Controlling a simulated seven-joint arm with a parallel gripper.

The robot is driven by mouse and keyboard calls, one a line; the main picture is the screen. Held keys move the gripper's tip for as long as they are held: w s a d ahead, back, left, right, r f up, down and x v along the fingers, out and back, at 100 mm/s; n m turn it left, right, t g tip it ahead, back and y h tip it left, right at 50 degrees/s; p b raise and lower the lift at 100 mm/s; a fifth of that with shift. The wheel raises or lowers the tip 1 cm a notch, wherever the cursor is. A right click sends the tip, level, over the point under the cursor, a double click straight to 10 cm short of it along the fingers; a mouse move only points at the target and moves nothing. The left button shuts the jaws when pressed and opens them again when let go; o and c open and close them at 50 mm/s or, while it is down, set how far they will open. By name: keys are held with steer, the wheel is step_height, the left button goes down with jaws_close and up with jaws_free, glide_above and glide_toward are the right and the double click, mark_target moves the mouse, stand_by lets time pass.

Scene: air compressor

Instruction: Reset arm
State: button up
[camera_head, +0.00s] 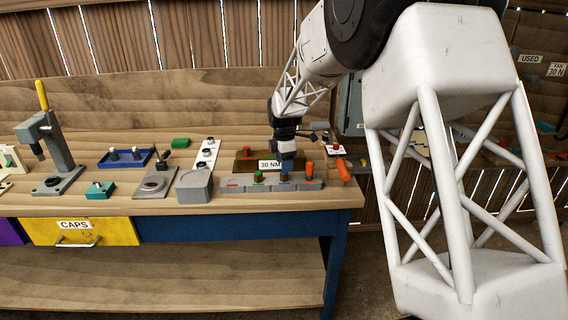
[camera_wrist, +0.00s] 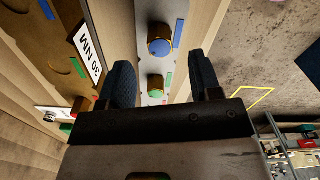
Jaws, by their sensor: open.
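My gripper (camera_head: 287,163) hangs at the right part of the workbench, over or just behind a grey strip (camera_head: 232,184) carrying coloured knobs. In the wrist view my gripper (camera_wrist: 162,70) has its two dark fingers apart, with nothing held between them. Past the fingers, the grey strip shows a blue-topped knob (camera_wrist: 159,40) beside a blue mark and a green-topped knob (camera_wrist: 155,84) beside a green mark. A brown board (camera_wrist: 55,55) with a "30 NM" label (camera_wrist: 88,50) lies left of the fingers. The exact height of the fingertips above the strip is unclear.
The wooden bench top (camera_head: 110,208) holds a press with a yellow handle (camera_head: 43,95), a blue tray (camera_head: 126,158) and a grey block (camera_head: 194,185). An orange-handled item (camera_head: 343,170) lies at the bench's right end. A yellow "CAPS" drawer (camera_head: 110,231) is below.

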steer(key=s+d+r+m, duration=0.3)
steer(key=s+r+m, duration=0.15)
steer(key=s, duration=0.35)
steer(key=s+d+r+m+t, duration=0.1)
steer(key=s+d+r+m, duration=0.3)
steer(key=s, duration=0.5)
steer(key=s+d+r+m, duration=0.2)
steer(key=s+r, duration=0.4)
steer(key=s, duration=0.2)
steer(key=s+d+m, duration=0.2)
steer(key=s+m, duration=0.3)
steer(key=s, duration=0.8)
steer(key=s+d+f+m+t, duration=0.1)
steer(key=s+m, duration=0.4)
steer(key=s, duration=0.9)
steer(key=shift+s+d+f+m+t, duration=0.25)
steer(key=shift+d+f+m+t, duration=0.1)
steer(key=shift+d, duration=0.1)
